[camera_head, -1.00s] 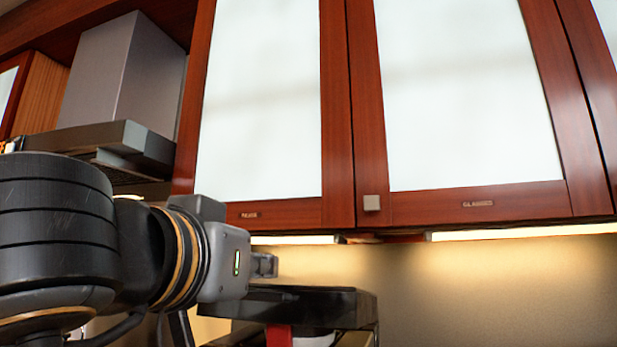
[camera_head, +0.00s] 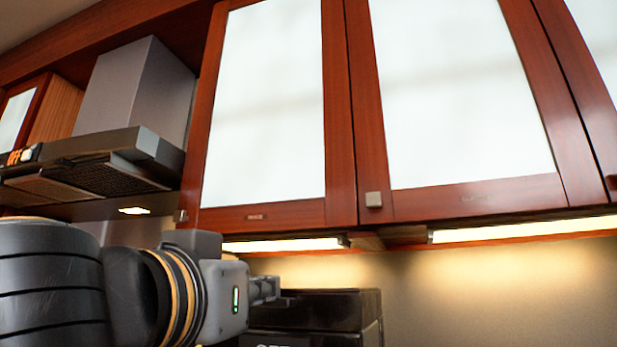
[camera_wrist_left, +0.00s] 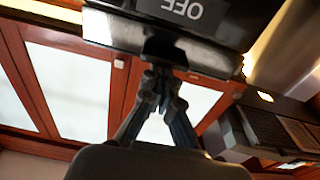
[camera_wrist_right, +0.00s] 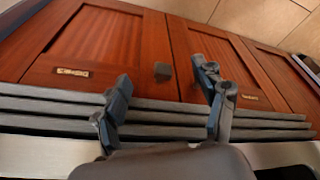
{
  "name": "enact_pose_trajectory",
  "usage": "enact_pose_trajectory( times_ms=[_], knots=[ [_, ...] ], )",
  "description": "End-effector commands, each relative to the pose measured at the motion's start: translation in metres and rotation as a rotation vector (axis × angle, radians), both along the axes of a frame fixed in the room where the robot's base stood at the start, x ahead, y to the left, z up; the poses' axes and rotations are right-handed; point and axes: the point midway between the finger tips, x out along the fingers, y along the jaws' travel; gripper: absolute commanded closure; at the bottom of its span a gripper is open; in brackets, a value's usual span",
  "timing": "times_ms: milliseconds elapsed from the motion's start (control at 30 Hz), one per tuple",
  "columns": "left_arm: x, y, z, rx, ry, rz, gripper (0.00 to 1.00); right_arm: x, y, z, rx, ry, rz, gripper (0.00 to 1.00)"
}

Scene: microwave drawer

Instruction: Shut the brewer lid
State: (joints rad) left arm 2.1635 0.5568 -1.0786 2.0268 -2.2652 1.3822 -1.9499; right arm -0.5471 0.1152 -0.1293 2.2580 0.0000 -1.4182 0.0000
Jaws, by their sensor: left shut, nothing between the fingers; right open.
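The black brewer (camera_head: 370,335) stands at the bottom of the head view, cut off by the frame edge. Its black lid (camera_head: 340,306) looks level and down on the body, though I cannot tell whether a thin gap remains. My left gripper (camera_head: 268,290) is shut and empty, at the lid's left edge; contact is unclear. In the left wrist view its fingertips (camera_wrist_left: 160,76) are together just below the brewer's dark front (camera_wrist_left: 230,20), which carries upside-down "OFF" lettering. My right gripper (camera_wrist_right: 168,95) is open and empty, in front of the lower cabinets.
Wooden wall cabinets (camera_head: 340,170) with white panels hang above the brewer. A range hood (camera_head: 130,150) is at the left. The right wrist view shows a layered dark counter edge (camera_wrist_right: 165,118) across lower wooden cabinets (camera_wrist_right: 100,45). The wall right of the brewer is clear.

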Motion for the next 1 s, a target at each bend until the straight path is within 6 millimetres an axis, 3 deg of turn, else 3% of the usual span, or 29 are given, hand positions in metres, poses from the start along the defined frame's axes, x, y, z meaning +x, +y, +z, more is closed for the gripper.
enact_pose_trajectory(
  times_ms=[200, 400, 1000],
  knots=[
    [0.0, 0.0, -0.012, -0.005, -0.014, 0.0, 1.0, -0.008, -0.002, 0.032, 0.001, -0.02, -0.002, 0.29],
    [0.0, -0.001, -0.016, -0.003, -0.016, -0.002, 1.0, -0.012, -0.003, 0.045, 0.001, -0.026, -0.003, 0.29],
    [-0.002, -0.001, -0.019, -0.001, -0.016, -0.001, 1.0, -0.013, -0.003, 0.048, 0.001, -0.027, -0.003, 0.29]
  ],
)
